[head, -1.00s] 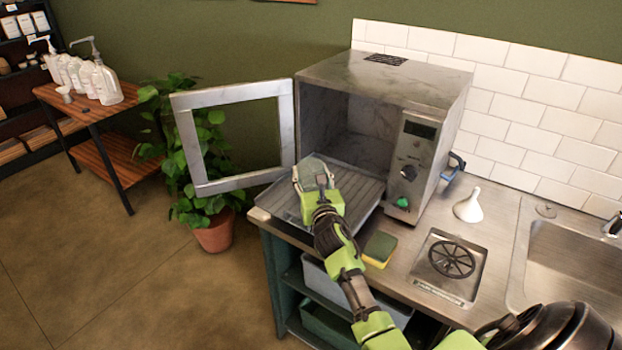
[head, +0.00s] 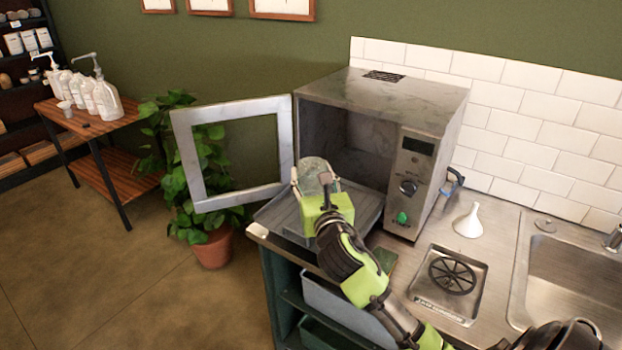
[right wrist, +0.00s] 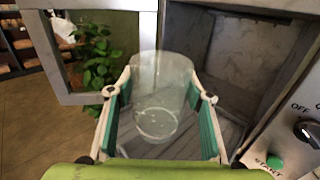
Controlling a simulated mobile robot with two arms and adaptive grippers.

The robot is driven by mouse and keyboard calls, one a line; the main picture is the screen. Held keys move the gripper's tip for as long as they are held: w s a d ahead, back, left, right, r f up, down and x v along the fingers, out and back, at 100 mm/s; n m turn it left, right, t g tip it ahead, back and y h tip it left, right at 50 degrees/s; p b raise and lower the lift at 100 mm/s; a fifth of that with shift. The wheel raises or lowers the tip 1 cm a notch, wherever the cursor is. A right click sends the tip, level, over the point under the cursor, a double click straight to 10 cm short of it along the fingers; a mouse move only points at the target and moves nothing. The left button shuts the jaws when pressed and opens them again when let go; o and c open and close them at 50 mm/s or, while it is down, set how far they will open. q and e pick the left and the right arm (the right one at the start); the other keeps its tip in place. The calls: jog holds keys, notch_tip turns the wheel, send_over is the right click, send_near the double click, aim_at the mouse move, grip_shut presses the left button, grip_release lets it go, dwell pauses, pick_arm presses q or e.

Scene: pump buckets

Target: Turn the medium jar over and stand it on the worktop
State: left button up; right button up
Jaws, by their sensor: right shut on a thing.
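A clear glass jar (head: 316,172) is in my right gripper (head: 318,186), over the ribbed grey tray (head: 276,212) in front of the steel cabinet. In the right wrist view the jar (right wrist: 160,72) stands between the two green-padded fingers of the gripper (right wrist: 160,97), which are shut on its sides. One round end shows at its lower part; I cannot tell whether this is the mouth or the base. I cannot tell whether the jar touches the tray. The steel worktop (head: 497,255) is to the right. My left gripper is not in view.
The cabinet (head: 420,105) stands with its framed door (head: 182,160) swung open to the left. A white funnel (head: 468,222), a round rinser (head: 452,275) and a sink (head: 575,275) are on the right. Pump bottles (head: 106,98) stand on a side table.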

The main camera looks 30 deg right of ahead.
aim_at(313, 177)
jog(key=s, duration=0.1)
jog(key=s+a+r, duration=0.2)
jog(key=shift+s, duration=0.25)
jog(key=shift+s+a+r, duration=0.25)
jog(key=shift+s+r, duration=0.1)
jog(key=shift+s, duration=0.1)
jog(key=s+a+r+p, duration=0.3)
jog(key=a+p, duration=0.3)
jog(key=a, duration=0.2)
jog(key=s+a+r+p, duration=0.4)
jog(key=a+r+p, duration=0.1)
jog(key=a, duration=0.4)
jog(key=shift+r+p, duration=0.4)
jog(key=shift+p, duration=0.1)
jog(key=shift+s, duration=0.1)
